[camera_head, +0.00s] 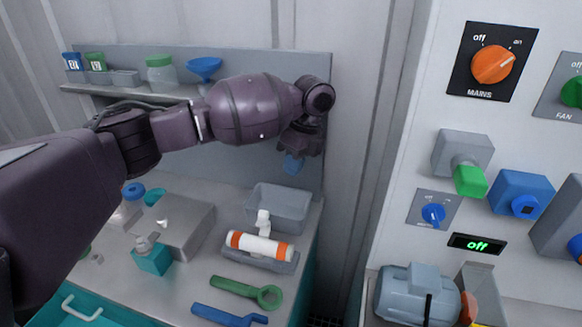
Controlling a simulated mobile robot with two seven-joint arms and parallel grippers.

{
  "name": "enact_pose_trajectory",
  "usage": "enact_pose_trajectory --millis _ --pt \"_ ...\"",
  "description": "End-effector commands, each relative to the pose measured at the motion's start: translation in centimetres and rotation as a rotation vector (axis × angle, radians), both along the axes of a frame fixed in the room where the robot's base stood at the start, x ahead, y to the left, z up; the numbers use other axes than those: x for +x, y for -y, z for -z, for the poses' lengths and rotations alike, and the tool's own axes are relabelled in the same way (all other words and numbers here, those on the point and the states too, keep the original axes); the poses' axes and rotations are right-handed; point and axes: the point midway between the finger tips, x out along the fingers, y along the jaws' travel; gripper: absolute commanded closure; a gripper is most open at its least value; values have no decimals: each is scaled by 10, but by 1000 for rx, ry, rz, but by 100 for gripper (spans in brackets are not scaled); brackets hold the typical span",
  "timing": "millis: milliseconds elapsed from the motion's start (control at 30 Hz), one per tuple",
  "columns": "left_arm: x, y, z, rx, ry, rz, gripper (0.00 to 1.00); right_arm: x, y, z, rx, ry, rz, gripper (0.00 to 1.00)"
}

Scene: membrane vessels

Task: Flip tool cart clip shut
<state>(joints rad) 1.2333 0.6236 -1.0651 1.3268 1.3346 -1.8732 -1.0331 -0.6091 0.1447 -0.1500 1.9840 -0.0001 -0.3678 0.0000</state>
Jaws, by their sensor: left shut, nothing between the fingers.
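The tool cart is the bench on the left, with a grey top (185,300), a back panel and a teal front. I cannot make out its clip for certain. A small blue piece (292,164) shows at the lower end of my left gripper (297,150), in front of the cart's back panel; whether it is a fingertip or a part behind is unclear. My left gripper points down above the grey bin and is shut and empty. On the cart top, a white cylinder with orange bands (259,246) lies in a grey cradle (258,262). My right gripper is out of view.
A shelf (130,94) holds small containers. A control panel (520,130) with knobs stands to the right, beyond a gap.

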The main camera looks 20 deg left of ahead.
Motion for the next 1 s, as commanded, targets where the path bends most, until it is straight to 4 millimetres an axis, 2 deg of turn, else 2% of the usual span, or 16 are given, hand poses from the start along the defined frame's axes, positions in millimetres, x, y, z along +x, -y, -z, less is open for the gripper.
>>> enact_pose_trajectory --millis 100,433,700,1000 --pt "-4 -5 22 2 -1 -1 100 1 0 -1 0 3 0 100" --pt "-13 -16 77 1 0 1 100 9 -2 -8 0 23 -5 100" --pt "-37 -35 82 0 4 2 100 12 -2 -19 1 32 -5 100" --pt "-42 -38 85 0 3 1 100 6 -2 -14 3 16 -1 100"
